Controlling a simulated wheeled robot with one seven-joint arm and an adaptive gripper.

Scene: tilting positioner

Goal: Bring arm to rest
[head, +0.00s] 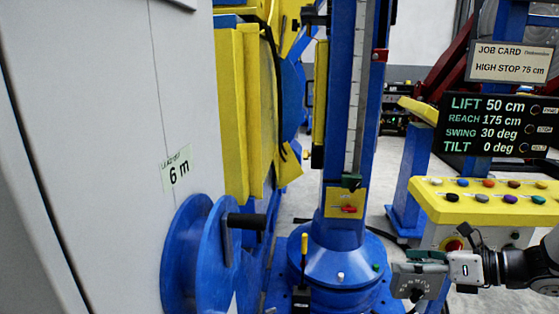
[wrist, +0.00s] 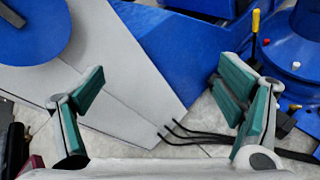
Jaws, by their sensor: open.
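My gripper (head: 406,275) is at the lower right of the head view, at the end of my dark arm, in front of the yellow control panel. In the wrist view my gripper (wrist: 165,100) shows two green-padded fingers spread wide with nothing between them. Below the fingers are grey floor, a pale flat panel (wrist: 125,65) and dark cables (wrist: 195,135). The blue column (head: 343,200) of the positioner stands upright on a round blue base (head: 335,268), left of my gripper and apart from it.
The yellow panel (head: 480,207) carries several coloured buttons. The display (head: 497,125) reads lift 50 cm, reach 175 cm, swing 30 deg, tilt 0 deg. A job card (head: 511,63) says high stop 75 cm. A blue reel (head: 185,255) and a grey wall (head: 90,140) fill the left.

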